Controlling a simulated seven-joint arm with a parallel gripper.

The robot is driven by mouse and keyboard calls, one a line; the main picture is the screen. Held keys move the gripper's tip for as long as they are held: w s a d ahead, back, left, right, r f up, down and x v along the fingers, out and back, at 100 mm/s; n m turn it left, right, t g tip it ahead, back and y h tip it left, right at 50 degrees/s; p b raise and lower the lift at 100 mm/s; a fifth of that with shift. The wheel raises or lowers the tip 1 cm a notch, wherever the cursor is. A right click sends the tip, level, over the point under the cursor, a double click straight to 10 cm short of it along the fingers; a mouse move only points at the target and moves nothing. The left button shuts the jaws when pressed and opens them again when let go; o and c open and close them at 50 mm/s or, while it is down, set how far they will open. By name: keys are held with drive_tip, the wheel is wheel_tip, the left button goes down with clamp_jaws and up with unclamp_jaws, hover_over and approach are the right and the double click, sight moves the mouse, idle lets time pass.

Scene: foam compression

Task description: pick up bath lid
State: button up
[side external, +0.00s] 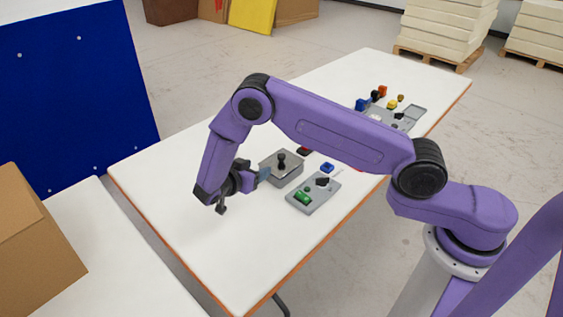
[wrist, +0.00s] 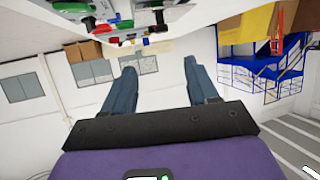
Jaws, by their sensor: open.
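A grey square box (side external: 275,173) stands on the white table, with a flat grey lid (side external: 291,171) on top. A black knob (side external: 282,161) stands upright on the lid, which I take for the bath lid. My gripper (side external: 264,174) is close to the left side of the box, pointing sideways; only part of its fingers shows there. In the wrist view my gripper (wrist: 160,66) is open, with two blue-grey fingers wide apart and nothing between them. The lid cannot be told clearly among the small items at the top of that view.
A grey tray (side external: 316,199) with a green part (side external: 303,197) lies right of the box. A blue part (side external: 327,168) is behind it. More coloured parts (side external: 380,100) lie farther back. The table's (side external: 200,262) front left is clear.

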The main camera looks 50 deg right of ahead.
sight(280, 157)
drive_tip(key=x, duration=1.6)
drive_tip(key=shift+w+a+f, duration=0.1)
drive_tip(key=shift+w+f, duration=0.05)
drive_tip(key=shift+f, duration=0.1)
clamp_jaws()
